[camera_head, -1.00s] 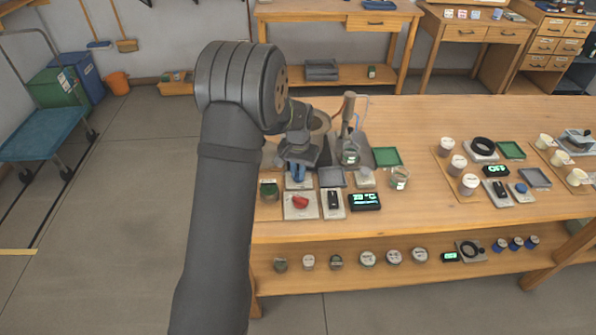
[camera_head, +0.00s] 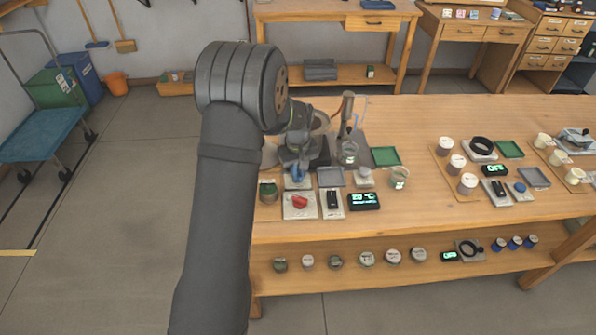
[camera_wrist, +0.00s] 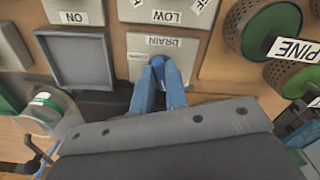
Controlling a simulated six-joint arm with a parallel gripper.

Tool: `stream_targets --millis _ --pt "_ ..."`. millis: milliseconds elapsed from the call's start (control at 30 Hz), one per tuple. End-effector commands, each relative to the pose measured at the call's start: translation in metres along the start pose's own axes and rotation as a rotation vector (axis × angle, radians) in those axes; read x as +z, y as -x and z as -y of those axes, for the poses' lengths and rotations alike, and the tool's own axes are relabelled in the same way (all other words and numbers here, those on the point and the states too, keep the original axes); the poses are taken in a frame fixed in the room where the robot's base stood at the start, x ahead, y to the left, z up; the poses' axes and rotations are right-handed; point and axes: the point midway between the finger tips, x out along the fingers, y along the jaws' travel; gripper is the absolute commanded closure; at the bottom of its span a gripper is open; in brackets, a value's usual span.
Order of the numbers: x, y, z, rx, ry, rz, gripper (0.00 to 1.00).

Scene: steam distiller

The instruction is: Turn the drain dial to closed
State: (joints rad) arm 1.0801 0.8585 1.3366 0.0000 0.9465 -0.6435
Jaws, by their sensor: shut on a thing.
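The drain dial (camera_wrist: 158,61) shows as a small blue knob between my fingertips in the wrist view. It sits on a pale plate (camera_wrist: 183,44) labelled DRAIN. My gripper (camera_wrist: 160,70) has its two blue fingers closed around the dial; the fingers hide most of it. A second word on the plate is too small to read surely, so I cannot tell the dial's setting. In the head view my gripper (camera_head: 297,174) is down at the dial's plate (camera_head: 296,185), behind the red-knob panel.
A red knob panel (camera_head: 299,203), a black switch panel (camera_head: 333,202) and a lit display (camera_head: 364,200) stand in front of the dial. A grey tray (camera_head: 331,177) lies to its right. Dark green jars (camera_wrist: 268,27) stand close by in the wrist view.

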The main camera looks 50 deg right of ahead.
Motion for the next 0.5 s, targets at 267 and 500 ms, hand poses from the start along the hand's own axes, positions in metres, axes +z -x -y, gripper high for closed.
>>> stream_targets --millis 267,500 --pt "0.0001 0.0002 -0.0003 0.000 0.050 0.000 1.00" --pt "0.0001 0.0002 -0.0004 0.000 0.054 0.000 1.00"
